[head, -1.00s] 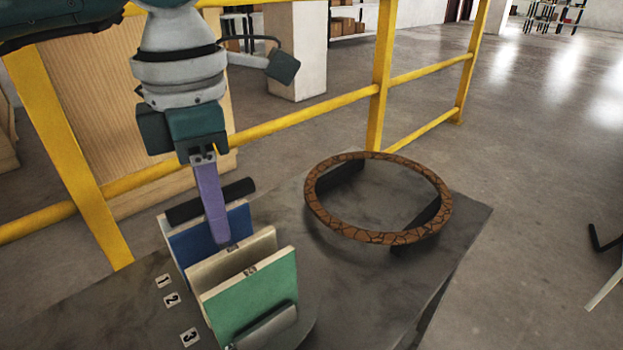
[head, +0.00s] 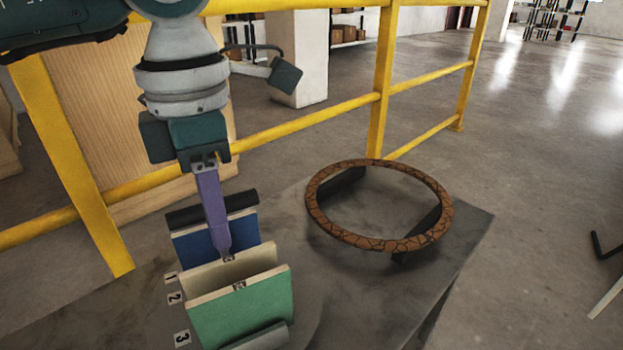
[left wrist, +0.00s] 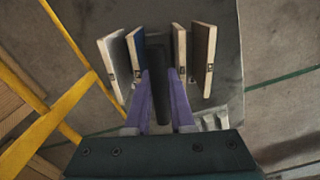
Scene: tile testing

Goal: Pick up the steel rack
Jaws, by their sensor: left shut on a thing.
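The steel rack holds upright tiles on the table in the head view: a blue one (head: 205,240), a cream one (head: 225,272) and a green one (head: 245,308). My left gripper (head: 225,252) points down between the blue and cream tiles, shut on the rack. In the left wrist view its purple fingers (left wrist: 163,75) straddle a dark middle bar, with two tiles on each side. My right gripper is not in view.
A brown cracked-pattern ring (head: 330,222) rests on dark supports on the table (head: 440,285), right of the rack. A yellow railing (head: 300,117) runs behind the table. Number labels 1, 2 and 3 (head: 175,298) lie left of the tiles.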

